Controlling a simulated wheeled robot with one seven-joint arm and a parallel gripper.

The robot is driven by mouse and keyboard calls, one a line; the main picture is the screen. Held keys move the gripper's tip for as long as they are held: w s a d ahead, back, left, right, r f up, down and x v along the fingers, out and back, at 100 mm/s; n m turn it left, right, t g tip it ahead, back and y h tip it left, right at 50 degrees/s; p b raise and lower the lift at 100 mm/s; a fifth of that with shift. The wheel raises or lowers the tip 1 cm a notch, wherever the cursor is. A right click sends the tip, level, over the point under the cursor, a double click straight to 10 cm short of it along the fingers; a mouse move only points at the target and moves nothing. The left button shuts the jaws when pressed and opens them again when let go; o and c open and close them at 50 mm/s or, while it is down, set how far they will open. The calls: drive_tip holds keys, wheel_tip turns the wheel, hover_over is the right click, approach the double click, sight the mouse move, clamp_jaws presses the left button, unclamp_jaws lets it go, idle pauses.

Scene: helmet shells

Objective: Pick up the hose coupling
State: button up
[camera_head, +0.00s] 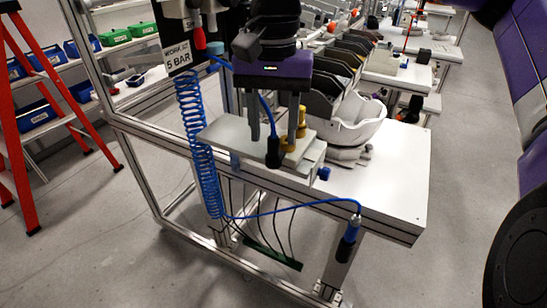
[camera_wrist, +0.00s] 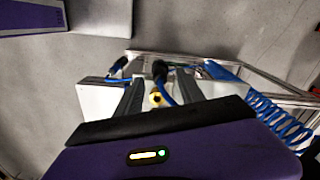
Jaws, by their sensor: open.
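A dark hose coupling (camera_head: 274,152) hangs upright at the end of a blue hose, in front of the grey block on the workbench. It also shows in the wrist view (camera_wrist: 160,72), between or just beyond my fingertips; I cannot tell the exact depth. My gripper (camera_head: 272,138) has a purple body and two grey fingers pointing down, spread apart with nothing clamped. The fingers also show in the wrist view (camera_wrist: 160,84).
The grey block (camera_head: 232,136) with brass fittings (camera_head: 290,141) stands below my gripper. A white helmet shell (camera_head: 352,125) stands behind it. A blue coiled hose (camera_head: 198,140) hangs at left beside the bench frame. The white bench top (camera_head: 400,180) is clear at right. A red ladder (camera_head: 20,120) stands far left.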

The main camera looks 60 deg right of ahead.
wheel_tip(320, 180, down, 3)
drive_tip(key=shift+r+b, duration=0.2)
drive_tip(key=shift+b, duration=0.6)
drive_tip(key=shift+r, duration=0.1)
drive_tip(key=shift+c, duration=0.5)
clamp_jaws()
drive_tip(key=shift+r, duration=0.15)
